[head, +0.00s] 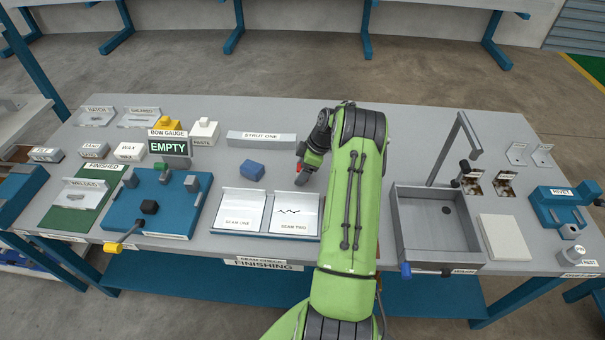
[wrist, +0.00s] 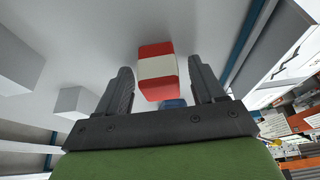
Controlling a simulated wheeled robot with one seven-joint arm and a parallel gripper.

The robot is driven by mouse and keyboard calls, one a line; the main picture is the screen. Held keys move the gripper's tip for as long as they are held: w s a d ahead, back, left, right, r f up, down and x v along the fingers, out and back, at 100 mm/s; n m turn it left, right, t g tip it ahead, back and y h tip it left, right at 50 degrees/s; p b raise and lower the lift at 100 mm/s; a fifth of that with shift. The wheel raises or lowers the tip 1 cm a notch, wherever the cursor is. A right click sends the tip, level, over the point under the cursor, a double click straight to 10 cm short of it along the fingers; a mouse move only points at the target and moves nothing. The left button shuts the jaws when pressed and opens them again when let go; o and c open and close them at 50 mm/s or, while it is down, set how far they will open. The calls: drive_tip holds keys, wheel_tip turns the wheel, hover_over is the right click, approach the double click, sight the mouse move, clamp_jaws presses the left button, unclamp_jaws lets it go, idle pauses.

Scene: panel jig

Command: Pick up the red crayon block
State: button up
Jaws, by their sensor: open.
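The red crayon block (wrist: 155,52), red with a white band around it, is in the wrist view between the two fingers of my gripper (wrist: 160,75). The fingers are open, with a visible gap on each side of the block. In the head view a small red part of the block (head: 299,170) shows beside my gripper (head: 304,162), left of my green arm. My arm hides most of that spot, and I cannot tell how deep the block sits between the fingers.
A blue block (head: 252,170) lies to the left on the grey table (head: 340,108). The white seam panels (head: 240,208) are nearer the front. A long grey strut block (head: 262,138) lies behind. A grey sink (head: 437,222) with a tap stands right of my arm.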

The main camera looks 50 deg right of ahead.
drive_tip(key=shift+r, duration=0.1)
drive_tip(key=c, duration=1.1)
drive_tip(key=shift+o, duration=0.2)
wheel_tip(320, 180, up, 10)
drive_tip(key=shift+r+p, duration=0.1)
drive_tip(key=shift+p, duration=0.75)
drive_tip(key=o, duration=0.5)
drive_tip(key=c, duration=0.4)
